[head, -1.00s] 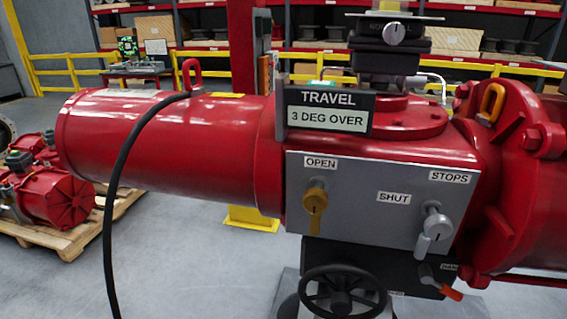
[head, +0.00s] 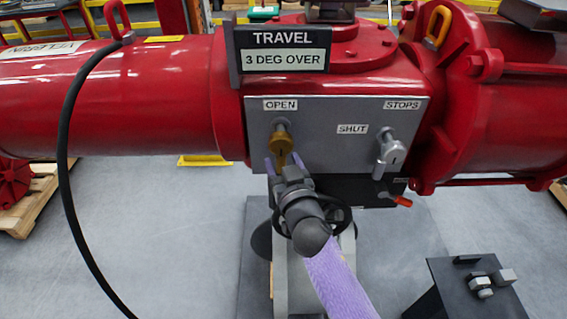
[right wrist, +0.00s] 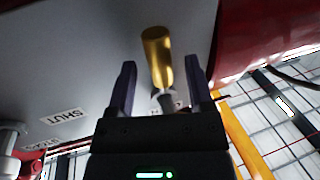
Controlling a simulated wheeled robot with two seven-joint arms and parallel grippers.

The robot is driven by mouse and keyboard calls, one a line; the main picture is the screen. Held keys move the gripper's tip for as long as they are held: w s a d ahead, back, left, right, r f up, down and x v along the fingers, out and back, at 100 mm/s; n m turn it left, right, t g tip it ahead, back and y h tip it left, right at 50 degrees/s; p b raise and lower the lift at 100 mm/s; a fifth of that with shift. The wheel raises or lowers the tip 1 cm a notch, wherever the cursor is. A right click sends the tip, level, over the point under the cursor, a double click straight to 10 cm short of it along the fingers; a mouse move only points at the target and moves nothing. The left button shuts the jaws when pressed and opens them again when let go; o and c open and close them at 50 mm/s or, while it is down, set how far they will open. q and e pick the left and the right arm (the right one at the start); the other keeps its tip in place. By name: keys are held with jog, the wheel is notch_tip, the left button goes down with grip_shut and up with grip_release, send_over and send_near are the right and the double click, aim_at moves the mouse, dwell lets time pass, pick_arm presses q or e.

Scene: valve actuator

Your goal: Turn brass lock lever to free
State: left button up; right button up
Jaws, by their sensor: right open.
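The brass lock lever (head: 281,142) sits under the OPEN label on the grey panel (head: 330,158) of the red actuator. My right gripper (head: 283,163) is just below and in front of it, its two purple fingers open and pointing up at the lever. In the right wrist view the brass lever (right wrist: 157,50) shows between the open fingers of the right gripper (right wrist: 161,68), with a gap on each side. The lever's lower end is partly hidden by the gripper in the head view. My left gripper is out of view.
A steel lever (head: 390,150) sits by the SHUT and STOPS labels. An orange-handled lever (head: 398,200) and a black handwheel (head: 345,216) are below the panel. A black cable (head: 66,150) hangs at left. A dark stand with bolts (head: 455,290) is at lower right.

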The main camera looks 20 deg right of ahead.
grip_shut()
dwell(1.4)
